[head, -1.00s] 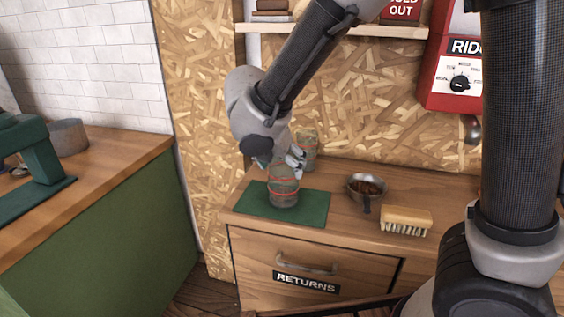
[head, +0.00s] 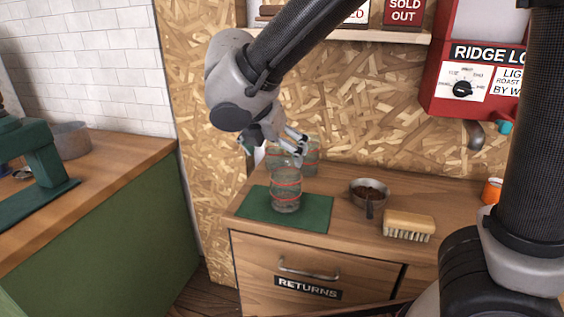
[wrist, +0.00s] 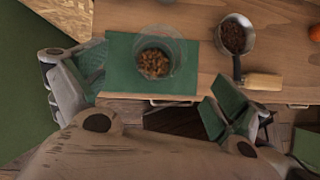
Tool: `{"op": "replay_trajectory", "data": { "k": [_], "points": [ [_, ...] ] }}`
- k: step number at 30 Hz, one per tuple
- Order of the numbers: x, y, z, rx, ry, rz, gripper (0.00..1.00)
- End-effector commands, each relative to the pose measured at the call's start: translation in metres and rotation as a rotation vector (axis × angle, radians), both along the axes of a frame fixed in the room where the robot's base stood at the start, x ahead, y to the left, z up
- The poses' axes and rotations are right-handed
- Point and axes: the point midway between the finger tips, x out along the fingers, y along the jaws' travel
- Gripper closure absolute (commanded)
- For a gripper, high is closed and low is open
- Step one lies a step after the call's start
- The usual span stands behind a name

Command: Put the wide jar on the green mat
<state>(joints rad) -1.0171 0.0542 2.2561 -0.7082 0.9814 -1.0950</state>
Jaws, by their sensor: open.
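A clear jar with red bands (head: 286,192) stands upright on the green mat (head: 317,211). In the wrist view the jar (wrist: 154,60) sits on the mat (wrist: 120,80) near its middle, with brown beans inside. My gripper (head: 287,147) is open and empty, above the jar and apart from it. In the wrist view its spread fingers (wrist: 158,85) are to either side of the jar. Another banded glass jar (head: 312,157) stands behind, partly hidden by my gripper. Which jar is wider is hard to tell.
A metal pan of dark beans (head: 369,190) and a wooden brush (head: 409,224) are right of the mat. An orange object (head: 492,190) is farther right. A shelf (head: 375,34) and a red machine (head: 465,85) are above. The RETURNS drawer (head: 307,275) is below.

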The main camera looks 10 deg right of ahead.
Motion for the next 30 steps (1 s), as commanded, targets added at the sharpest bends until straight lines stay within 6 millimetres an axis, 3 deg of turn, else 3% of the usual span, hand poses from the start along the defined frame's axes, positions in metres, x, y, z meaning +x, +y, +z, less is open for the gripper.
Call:
{"op": "replay_trajectory", "data": {
  "k": [7,14,17,20,23,24,27,30],
  "points": [
    [-0.016,0.011,0.031,0.001,-0.002,0.001,0.02],
    [-0.019,0.012,0.036,-0.001,0.000,-0.001,0.02],
    [-0.017,0.000,0.038,0.025,-0.001,-0.053,0.02],
    [-0.013,-0.043,0.044,0.121,-0.013,-0.241,0.02],
    [-0.018,-0.113,0.051,0.290,-0.042,-0.580,0.02],
    [-0.024,-0.144,0.053,0.371,-0.062,-0.745,0.02],
    [-0.053,-0.211,0.054,0.576,-0.120,-1.167,0.02],
    [-0.088,-0.259,0.052,0.773,-0.190,-1.563,0.02]
  ]
}}
